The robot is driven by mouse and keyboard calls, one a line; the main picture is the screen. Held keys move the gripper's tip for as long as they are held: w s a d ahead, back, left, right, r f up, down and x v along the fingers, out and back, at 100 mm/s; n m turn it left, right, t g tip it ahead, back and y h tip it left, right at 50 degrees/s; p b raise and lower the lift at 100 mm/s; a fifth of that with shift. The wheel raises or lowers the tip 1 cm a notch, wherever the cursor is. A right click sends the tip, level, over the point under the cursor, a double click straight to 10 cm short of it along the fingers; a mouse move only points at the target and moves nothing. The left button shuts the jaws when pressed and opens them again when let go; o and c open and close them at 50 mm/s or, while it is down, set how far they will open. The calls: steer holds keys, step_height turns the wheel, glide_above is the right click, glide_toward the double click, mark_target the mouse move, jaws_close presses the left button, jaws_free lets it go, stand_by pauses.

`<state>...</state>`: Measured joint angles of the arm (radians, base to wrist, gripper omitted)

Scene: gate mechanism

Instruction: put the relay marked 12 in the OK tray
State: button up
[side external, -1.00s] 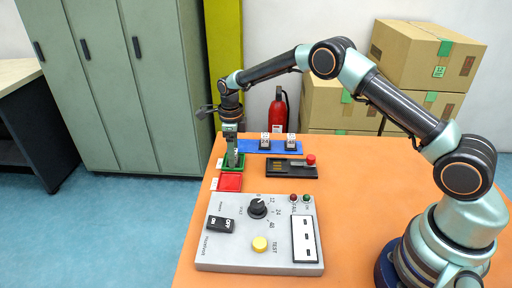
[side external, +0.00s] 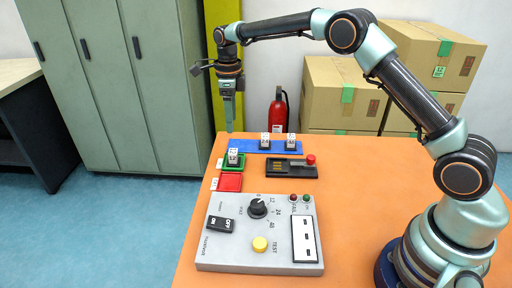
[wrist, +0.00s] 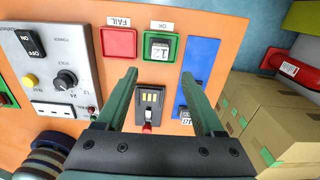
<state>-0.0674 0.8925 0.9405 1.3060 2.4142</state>
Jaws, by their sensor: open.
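A relay (side external: 234,158) sits in the green OK tray (side external: 242,163), dark below with a pale marked top. Its mark is too small to read surely. The wrist view also shows this relay (wrist: 160,50) inside the OK tray (wrist: 176,50). My gripper (side external: 228,129) is open and empty, raised above and apart from the tray. In the wrist view its two fingers (wrist: 160,76) are spread wide with nothing between them. Two more relays, one left (side external: 265,141) and one right (side external: 291,141), stand on the blue strip (side external: 249,147); their marks are unclear.
The red FAIL tray (side external: 230,182) is empty, beside the OK tray. A dark socket block (side external: 285,168) with a red knob lies to the right. A grey control panel (side external: 232,253) with dial and switch stands in front. The orange table is clear at right.

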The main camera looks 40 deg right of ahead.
steer(key=s+d+r+n+t, duration=0.2)
steer(key=s+r+n+t, duration=0.1)
steer(key=s+r+n, duration=0.95)
steer(key=s+d+f+n+t, duration=0.1)
steer(key=s+n+t, duration=0.1)
steer(key=s+n, duration=1.2)
steer(key=shift+s+d+f+t, duration=0.15)
steer(key=shift+d+f+t, duration=0.05)
steer(key=shift+d+t, duration=0.15)
